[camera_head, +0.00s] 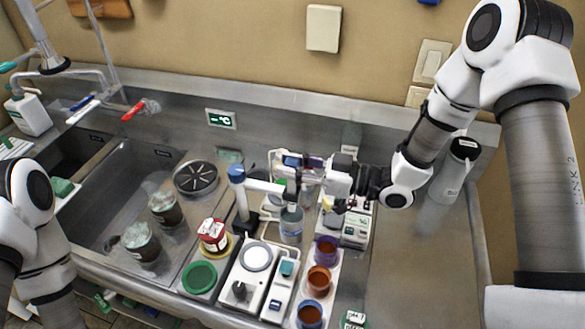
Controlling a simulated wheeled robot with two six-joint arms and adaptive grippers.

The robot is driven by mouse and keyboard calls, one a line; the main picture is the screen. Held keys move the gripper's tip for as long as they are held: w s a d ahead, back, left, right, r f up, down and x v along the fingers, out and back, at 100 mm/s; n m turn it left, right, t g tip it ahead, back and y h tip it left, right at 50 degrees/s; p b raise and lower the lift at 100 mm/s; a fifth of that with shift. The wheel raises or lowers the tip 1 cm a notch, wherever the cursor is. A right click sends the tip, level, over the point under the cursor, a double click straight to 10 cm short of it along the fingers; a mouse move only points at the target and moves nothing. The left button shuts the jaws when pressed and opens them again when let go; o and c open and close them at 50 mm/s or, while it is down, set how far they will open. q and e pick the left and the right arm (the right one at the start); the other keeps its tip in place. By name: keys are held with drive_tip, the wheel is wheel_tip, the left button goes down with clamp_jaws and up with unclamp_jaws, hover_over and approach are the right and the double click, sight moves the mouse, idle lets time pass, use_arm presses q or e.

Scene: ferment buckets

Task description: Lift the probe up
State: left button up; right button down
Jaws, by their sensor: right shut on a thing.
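My right gripper (318,182) reaches in from the right above the work surface and is shut on the probe (307,193), a slim pale piece at the end of a stand's white arm. The stand (238,190) has a blue top and a pale post. A clear bottle (291,225) with a blue band stands just below and left of the fingers. I cannot tell whether the probe's lower end is inside it. The fingers hide part of the probe. My left arm shows at the left edge, with its gripper out of view.
A white stirrer-like device (250,275) and a meter with a teal screen (281,285) stand in front. A rack holds brown-filled cups (319,280). Left are a red-lidded jar (213,234), a green ring (199,277) and the sink (125,190).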

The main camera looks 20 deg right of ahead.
drive_tip(key=shift+w+r, duration=0.1)
drive_tip(key=shift+r, duration=0.1)
drive_tip(key=c, duration=1)
unclamp_jaws()
drive_tip(key=shift+c, duration=0.2)
drive_tip(key=shift+o, duration=0.8)
drive_tip(key=shift+s+a, duration=0.15)
drive_tip(key=shift+s, duration=0.05)
drive_tip(key=shift+d, duration=0.25)
drive_tip(key=v, duration=1.1)
drive_tip(key=shift+s+d, duration=0.15)
drive_tip(key=shift+s, duration=0.15)
